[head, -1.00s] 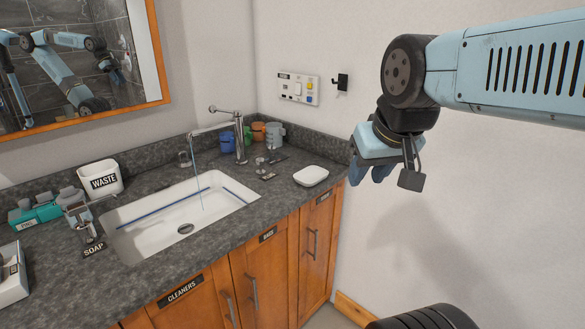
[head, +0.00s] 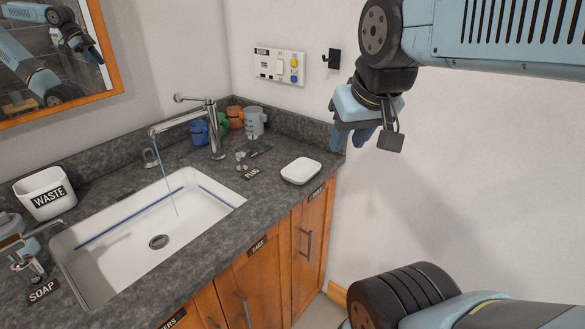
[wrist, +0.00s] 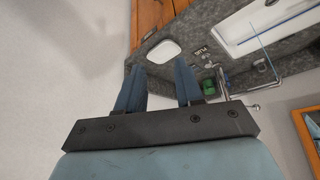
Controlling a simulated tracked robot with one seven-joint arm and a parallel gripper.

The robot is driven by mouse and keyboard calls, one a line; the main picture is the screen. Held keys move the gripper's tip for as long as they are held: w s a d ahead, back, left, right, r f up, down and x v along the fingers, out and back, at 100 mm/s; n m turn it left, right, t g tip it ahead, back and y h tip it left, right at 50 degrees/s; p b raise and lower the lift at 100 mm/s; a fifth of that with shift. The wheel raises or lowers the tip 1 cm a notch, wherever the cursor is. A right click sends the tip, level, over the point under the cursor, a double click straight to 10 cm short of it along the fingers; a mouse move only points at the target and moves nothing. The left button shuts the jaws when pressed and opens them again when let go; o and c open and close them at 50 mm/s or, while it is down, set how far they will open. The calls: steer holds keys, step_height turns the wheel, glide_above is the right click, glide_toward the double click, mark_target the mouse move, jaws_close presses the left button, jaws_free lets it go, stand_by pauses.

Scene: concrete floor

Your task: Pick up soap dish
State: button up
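The likely soap dish is a white rounded-square dish (head: 301,171) on the right end of the grey counter, near its front edge. It also shows in the wrist view (wrist: 160,50), beyond my fingertips. My gripper (head: 362,138) hangs in the air to the right of the dish and higher, beside the wall. In the wrist view my two blue fingers (wrist: 157,72) stand apart with nothing between them, so the gripper is open. No contact with the dish shows.
A white sink (head: 140,235) with a running tap (head: 212,130) lies left of the dish. Several coloured cups (head: 254,120) stand behind, by the wall. A white WASTE bin (head: 45,195) is far left. A wall panel (head: 280,66) and black hook (head: 333,59) are above.

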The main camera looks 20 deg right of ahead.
steer(key=w+a+f+n+g, duration=0.1)
steer(key=w+n, duration=0.1)
steer(key=w, duration=0.4)
steer(key=w+a+f+n+g, duration=0.1)
steer(key=w+f+n, duration=0.1)
steer(key=w, duration=0.4)
steer(key=n+g+h, duration=0.2)
steer(key=n, duration=0.1)
glide_toward(291, 178)
steer(key=x, duration=0.3)
steer(key=shift+w, duration=0.35)
steer(key=shift+s+x, duration=0.15)
steer(key=shift+x, duration=1.25)
steer(key=shift+s+x, duration=0.15)
steer(key=shift+x, duration=1.25)
jaws_close()
